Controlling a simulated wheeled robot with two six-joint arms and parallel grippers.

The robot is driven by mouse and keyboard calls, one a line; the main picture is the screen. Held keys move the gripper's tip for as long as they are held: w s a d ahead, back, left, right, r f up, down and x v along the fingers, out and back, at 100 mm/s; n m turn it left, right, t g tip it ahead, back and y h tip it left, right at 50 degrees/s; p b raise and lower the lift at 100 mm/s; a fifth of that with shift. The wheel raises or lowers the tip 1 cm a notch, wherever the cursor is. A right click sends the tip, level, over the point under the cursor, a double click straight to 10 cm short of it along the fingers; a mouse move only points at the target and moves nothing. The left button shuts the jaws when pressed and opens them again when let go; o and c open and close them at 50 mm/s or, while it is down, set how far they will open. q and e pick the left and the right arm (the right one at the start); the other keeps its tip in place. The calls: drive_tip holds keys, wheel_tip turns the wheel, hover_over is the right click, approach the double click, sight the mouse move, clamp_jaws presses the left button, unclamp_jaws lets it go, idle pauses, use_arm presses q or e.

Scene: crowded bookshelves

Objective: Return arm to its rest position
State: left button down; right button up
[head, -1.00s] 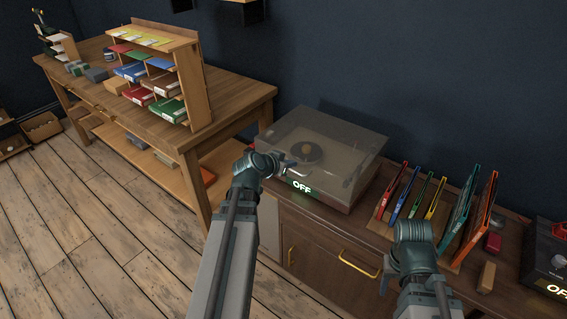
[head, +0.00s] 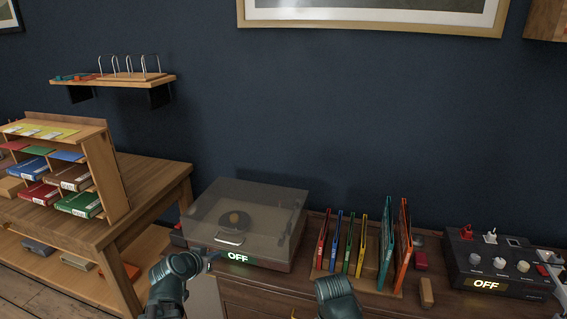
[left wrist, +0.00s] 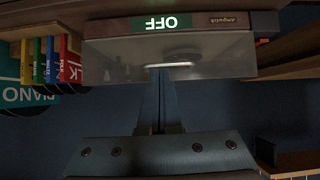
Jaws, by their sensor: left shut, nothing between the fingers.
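My left gripper (head: 213,258) is low in the head view, in front of the turntable (head: 240,215). Its fingers are together and empty in the left wrist view (left wrist: 163,85), pointing toward the turntable's lid handle (left wrist: 168,65). I cannot tell whether they touch it. The turntable's smoky clear lid is closed over a dark disc, and its front display reads OFF. The lid handle also shows in the head view (head: 230,239). Part of my right arm shows at the bottom edge; its gripper is out of view.
A rack of coloured record sleeves (head: 360,250) stands right of the turntable. A mixer (head: 495,262) reading OFF is at the far right. A wooden table (head: 150,190) with a sorting shelf (head: 105,170) is at left. A wall shelf (head: 125,80) hangs above.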

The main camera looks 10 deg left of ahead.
use_arm(q)
drive_tip(key=s+d+f+m+g+h+p, duration=0.1)
drive_tip(key=s+d+g+p, duration=0.15)
drive_tip(key=d, duration=0.55)
drive_tip(key=s+d+f+m+g+p, duration=0.15)
drive_tip(key=s+d+g, duration=0.25)
drive_tip(key=d, duration=0.5)
drive_tip(key=s+d+r+g+y+p, duration=0.1)
drive_tip(key=s+d+g+y+p, duration=0.2)
drive_tip(key=s+d, duration=0.3)
drive_tip(key=shift+s+d+g+y, duration=0.45)
drive_tip(key=shift+s+g, duration=0.4)
drive_tip(key=shift+s, duration=1.8)
drive_tip(key=shift+a, duration=0.1)
